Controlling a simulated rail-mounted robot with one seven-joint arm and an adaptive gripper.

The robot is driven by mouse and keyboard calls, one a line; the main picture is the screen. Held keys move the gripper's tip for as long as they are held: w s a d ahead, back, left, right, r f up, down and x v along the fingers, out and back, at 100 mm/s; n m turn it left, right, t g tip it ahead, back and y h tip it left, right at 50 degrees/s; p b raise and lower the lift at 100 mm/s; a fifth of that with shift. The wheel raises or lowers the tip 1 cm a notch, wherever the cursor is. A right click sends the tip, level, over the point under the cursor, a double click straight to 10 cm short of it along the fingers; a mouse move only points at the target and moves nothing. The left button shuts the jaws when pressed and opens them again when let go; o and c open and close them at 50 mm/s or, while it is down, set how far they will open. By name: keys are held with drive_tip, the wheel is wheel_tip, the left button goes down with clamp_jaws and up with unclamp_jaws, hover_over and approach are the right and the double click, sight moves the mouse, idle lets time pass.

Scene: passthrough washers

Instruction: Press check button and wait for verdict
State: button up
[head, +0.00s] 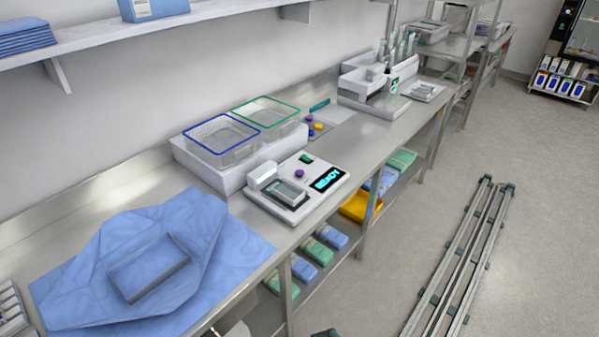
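A white checking device (262,203) sits on the steel bench. Its dark display (328,179) glows cyan and appears to read "READY". A round purple button (299,173) and a small dark green rocker or indicator (306,158) are on its top. I cannot tell from markings which one is the check button. A small clear-lidded tray or cassette (287,194) lies in the device's dark recess, beside a raised white block (263,176). Nothing touches the device. My gripper is not recognisable in the head view.
A blue-rimmed basket (221,134) and a green-rimmed basket (266,111) stand on a white block behind the device. A blue wrap sheet (75,290) with a rectangular tray covers the near bench. Rails (460,260) run along the floor at right.

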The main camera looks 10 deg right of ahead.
clamp_jaws()
idle(1.4)
